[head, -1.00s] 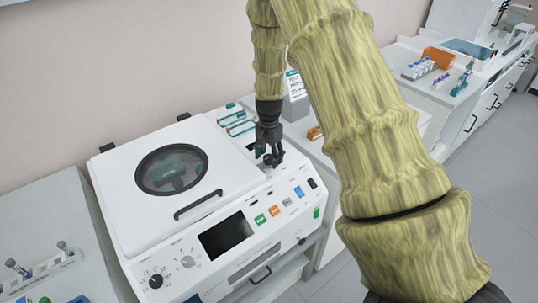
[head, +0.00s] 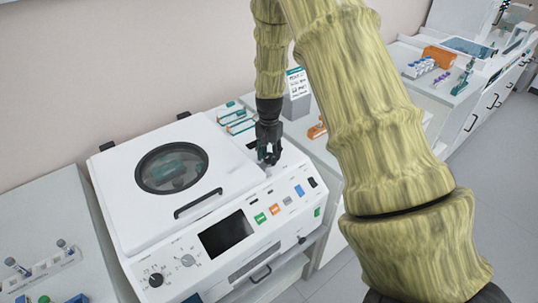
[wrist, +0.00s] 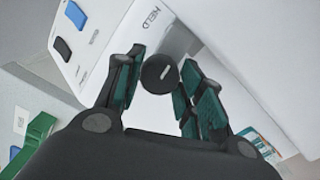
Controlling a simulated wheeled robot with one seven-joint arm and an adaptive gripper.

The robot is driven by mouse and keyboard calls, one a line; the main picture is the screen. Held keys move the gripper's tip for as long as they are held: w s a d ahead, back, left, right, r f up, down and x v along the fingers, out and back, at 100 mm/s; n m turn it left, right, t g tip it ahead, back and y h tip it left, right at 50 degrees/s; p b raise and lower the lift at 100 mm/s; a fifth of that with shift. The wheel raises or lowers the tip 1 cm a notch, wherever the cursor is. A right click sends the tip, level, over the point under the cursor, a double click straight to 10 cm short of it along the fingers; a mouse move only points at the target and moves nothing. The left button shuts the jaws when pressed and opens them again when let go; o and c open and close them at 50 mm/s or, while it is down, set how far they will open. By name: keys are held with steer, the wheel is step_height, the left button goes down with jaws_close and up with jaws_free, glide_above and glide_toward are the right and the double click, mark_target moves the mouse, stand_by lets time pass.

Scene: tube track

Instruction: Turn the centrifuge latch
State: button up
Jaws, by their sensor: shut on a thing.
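The centrifuge (head: 228,185) is a white box with a closed lid (head: 125,170) that has a round dark window and a black handle. Its latch, a dark round knob with a pale mark on its face (wrist: 158,74), sits between my fingers in the wrist view. My gripper (head: 268,157) is over the right part of the centrifuge top, beside the lid, pointing down. In the wrist view my gripper (wrist: 163,66) has its fingers on both sides of the latch, shut on it. In the head view the fingers mostly hide the latch.
The sloped front panel carries a dark screen (head: 226,235), dials and coloured buttons. Teal-trimmed items (head: 235,118) and a labelled box (head: 297,92) stand behind and to the right. A tube rack (head: 40,272) is on the left counter.

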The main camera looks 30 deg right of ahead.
mark_target(269, 155)
steer(key=n, duration=0.4)
steer(key=shift+b, duration=0.3)
steer(key=n, duration=0.8)
steer(key=shift+n, duration=1.8)
steer(key=o, duration=1)
steer(key=shift+r, duration=0.1)
step_height(269, 155, up, 12)
steer(key=shift+f, duration=0.1)
